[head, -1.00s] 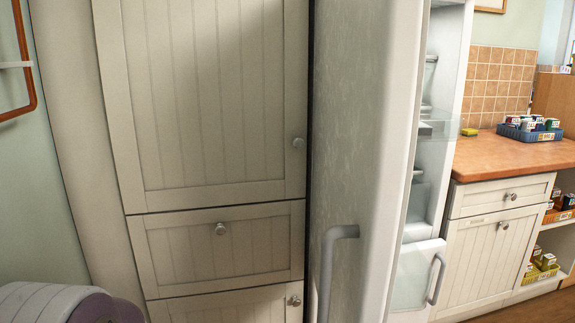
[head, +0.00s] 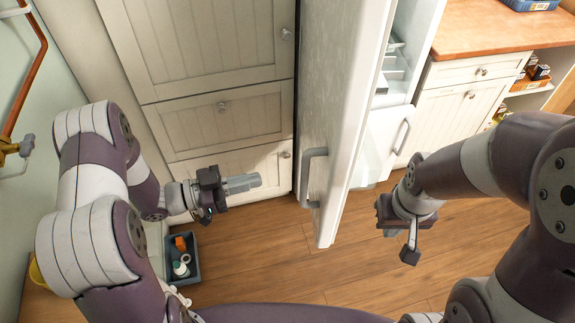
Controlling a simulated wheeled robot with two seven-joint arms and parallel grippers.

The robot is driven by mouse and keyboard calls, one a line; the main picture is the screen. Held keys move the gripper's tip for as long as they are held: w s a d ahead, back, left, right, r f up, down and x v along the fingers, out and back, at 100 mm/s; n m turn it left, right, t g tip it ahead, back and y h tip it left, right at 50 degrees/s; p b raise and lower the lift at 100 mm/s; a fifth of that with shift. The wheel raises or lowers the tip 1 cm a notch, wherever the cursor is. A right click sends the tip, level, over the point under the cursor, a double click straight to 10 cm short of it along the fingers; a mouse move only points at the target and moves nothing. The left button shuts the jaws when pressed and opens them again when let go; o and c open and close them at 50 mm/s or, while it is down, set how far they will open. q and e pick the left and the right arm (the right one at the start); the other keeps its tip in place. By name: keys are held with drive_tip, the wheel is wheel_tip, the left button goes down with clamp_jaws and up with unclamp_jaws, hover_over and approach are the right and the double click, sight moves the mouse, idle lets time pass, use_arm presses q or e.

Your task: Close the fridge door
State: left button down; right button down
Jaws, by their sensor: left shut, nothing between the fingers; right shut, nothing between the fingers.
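The white fridge door (head: 338,105) stands open in the middle of the head view, seen nearly edge-on. Its grey handle (head: 310,178) is on the left face, low down. The fridge interior (head: 402,50) shows to the right of the door, with shelves and a lower drawer front (head: 383,145). My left gripper (head: 242,183) is shut and empty, to the left of the handle and apart from it, pointing right. My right gripper (head: 409,252) is shut and empty, right of the door's lower edge and apart from it, pointing down.
Cream cabinets (head: 210,60) stand left of the door. A counter (head: 485,30) with a blue crate (head: 530,4) is at the right. A dark bin (head: 184,262) with small items sits at lower left. Wooden floor (head: 285,255) is clear below the door. A copper pipe (head: 30,75) runs along the left wall.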

sight(302, 170)
use_arm(q)
drive_tip(key=p+x, duration=0.1)
drive_tip(key=x, duration=0.7)
drive_tip(key=shift+p, duration=0.4)
drive_tip(key=shift+w+d, duration=0.15)
drive_tip(key=shift+d, duration=0.3)
